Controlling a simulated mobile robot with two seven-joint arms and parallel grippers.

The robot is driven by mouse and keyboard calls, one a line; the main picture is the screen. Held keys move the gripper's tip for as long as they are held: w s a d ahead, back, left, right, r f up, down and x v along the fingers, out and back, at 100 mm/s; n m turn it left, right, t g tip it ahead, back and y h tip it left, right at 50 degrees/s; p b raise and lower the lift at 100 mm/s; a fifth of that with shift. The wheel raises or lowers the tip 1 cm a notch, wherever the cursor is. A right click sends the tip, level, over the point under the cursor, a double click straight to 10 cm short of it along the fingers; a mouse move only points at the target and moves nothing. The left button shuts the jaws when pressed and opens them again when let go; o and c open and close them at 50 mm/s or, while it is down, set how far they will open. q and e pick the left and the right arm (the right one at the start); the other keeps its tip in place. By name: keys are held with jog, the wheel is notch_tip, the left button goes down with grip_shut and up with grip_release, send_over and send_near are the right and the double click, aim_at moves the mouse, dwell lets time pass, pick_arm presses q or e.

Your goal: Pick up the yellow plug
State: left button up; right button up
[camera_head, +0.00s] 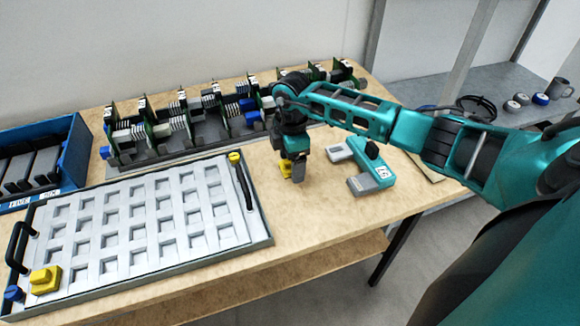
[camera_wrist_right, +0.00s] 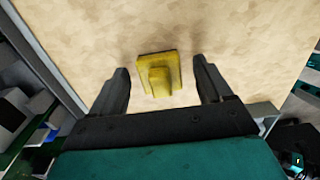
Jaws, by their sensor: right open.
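The yellow plug (camera_head: 286,169) stands on the wooden table below my right gripper in the head view, partly hidden by the fingers. In the right wrist view the yellow plug (camera_wrist_right: 158,74) shows whole, a square base with a raised block, between the two fingers. My right gripper (camera_head: 293,172) points down over it and is open; in the wrist view the gripper (camera_wrist_right: 163,82) has a gap on each side of the plug. I cannot tell whether the fingertips reach down to its height. My left gripper is not in view.
A grey tray (camera_head: 150,272) with a grid of pockets lies at the left, with another yellow part (camera_head: 45,280) on its corner. A rack of circuit boards (camera_head: 205,125) stands behind. A teal and grey device (camera_head: 373,170) lies right of the gripper. A blue bin (camera_head: 77,150) stands far left.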

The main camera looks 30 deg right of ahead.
jog(key=shift+c, duration=0.4)
jog(key=c, duration=1.2)
